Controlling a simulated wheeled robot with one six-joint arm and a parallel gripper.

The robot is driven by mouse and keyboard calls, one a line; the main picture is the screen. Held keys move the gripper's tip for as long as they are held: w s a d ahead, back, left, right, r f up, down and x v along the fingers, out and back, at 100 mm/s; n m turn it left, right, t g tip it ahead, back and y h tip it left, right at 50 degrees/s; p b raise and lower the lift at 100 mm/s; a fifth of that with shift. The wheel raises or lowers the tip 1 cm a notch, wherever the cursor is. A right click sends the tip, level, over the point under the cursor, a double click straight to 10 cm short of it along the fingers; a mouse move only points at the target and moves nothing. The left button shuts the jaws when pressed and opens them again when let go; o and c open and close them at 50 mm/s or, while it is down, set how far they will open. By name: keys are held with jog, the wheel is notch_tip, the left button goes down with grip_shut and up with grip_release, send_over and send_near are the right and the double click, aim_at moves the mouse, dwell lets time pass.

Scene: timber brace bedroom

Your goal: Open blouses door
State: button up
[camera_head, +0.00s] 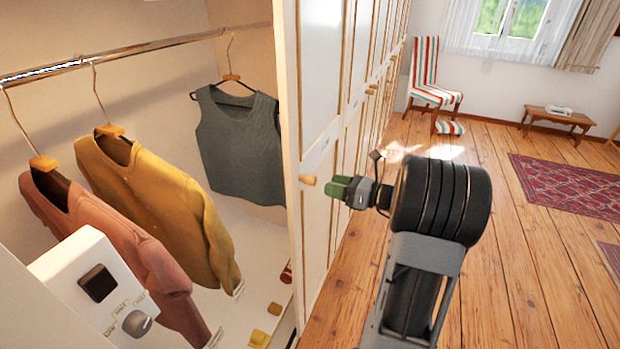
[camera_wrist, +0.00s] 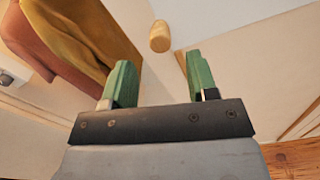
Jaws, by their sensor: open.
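My gripper (camera_head: 340,187) is open and empty, just right of a round wooden knob (camera_head: 307,180) on a white door panel (camera_head: 318,110). In the wrist view, the knob (camera_wrist: 160,37) lies beyond the gap between the green fingertips (camera_wrist: 158,66), apart from both. To the left of the panel, the wardrobe compartment stands open to view. Inside, a pink blouse (camera_head: 125,255), a mustard blouse (camera_head: 155,195) and a grey sleeveless top (camera_head: 238,140) hang from a metal rail (camera_head: 130,55). I cannot tell whether the panel with the knob covers this compartment or a neighbouring one.
A white box with a dial (camera_head: 92,285) stands at the lower left. More wardrobe doors (camera_head: 375,75) run back along the wall. A striped chair (camera_head: 430,80), a low wooden table (camera_head: 558,119) and a red rug (camera_head: 575,185) are farther off.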

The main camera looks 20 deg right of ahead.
aim_at(316, 180)
jog(key=p+x, duration=0.1)
jog(key=x, duration=0.6)
jog(key=shift+w+a, duration=0.2)
grip_shut()
dwell(0.4)
